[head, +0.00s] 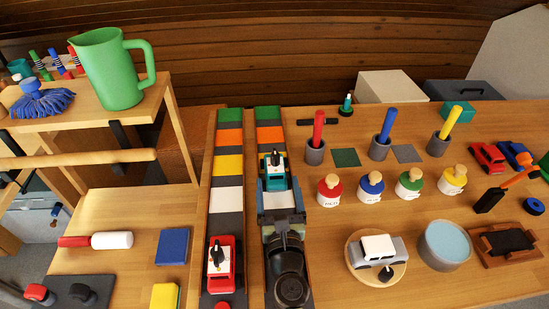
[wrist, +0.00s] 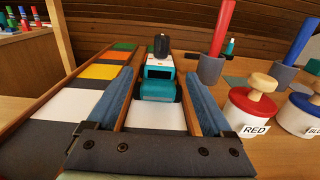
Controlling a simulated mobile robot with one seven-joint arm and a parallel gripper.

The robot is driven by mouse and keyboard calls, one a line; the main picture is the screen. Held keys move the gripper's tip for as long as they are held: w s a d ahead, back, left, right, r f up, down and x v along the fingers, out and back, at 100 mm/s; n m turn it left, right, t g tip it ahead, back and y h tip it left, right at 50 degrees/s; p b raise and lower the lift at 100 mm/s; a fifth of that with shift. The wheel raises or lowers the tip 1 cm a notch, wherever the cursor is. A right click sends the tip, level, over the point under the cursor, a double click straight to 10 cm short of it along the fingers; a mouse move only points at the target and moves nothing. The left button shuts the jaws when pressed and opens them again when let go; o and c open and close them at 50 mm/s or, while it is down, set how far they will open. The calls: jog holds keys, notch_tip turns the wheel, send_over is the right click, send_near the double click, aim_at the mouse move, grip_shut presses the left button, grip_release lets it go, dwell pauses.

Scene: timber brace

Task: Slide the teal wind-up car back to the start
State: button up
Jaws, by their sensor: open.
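The teal wind-up car (head: 275,172) stands on the right-hand striped track (head: 271,136), in the part between the yellow band and my gripper. It has a white top with a dark knob. In the wrist view the teal car (wrist: 158,82) stands upright between the far ends of my fingers. My gripper (head: 276,188) is open, one blue-padded finger on each side of the lane; in the wrist view it (wrist: 158,95) frames the car. I cannot tell whether either finger touches the car. The car's near lane is partly hidden by my gripper and wrist.
A red car (head: 220,265) stands on the parallel left track (head: 228,222). Wooden rails edge both lanes. Right of the track stand a red-labelled jar (head: 330,191), several similar jars and a grey cup with a red stick (head: 316,150). A green jug (head: 107,70) stands on the left shelf.

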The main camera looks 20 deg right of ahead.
jog(key=shift+b+x, duration=0.85)
jog(key=shift+x, duration=3.45)
grip_shut()
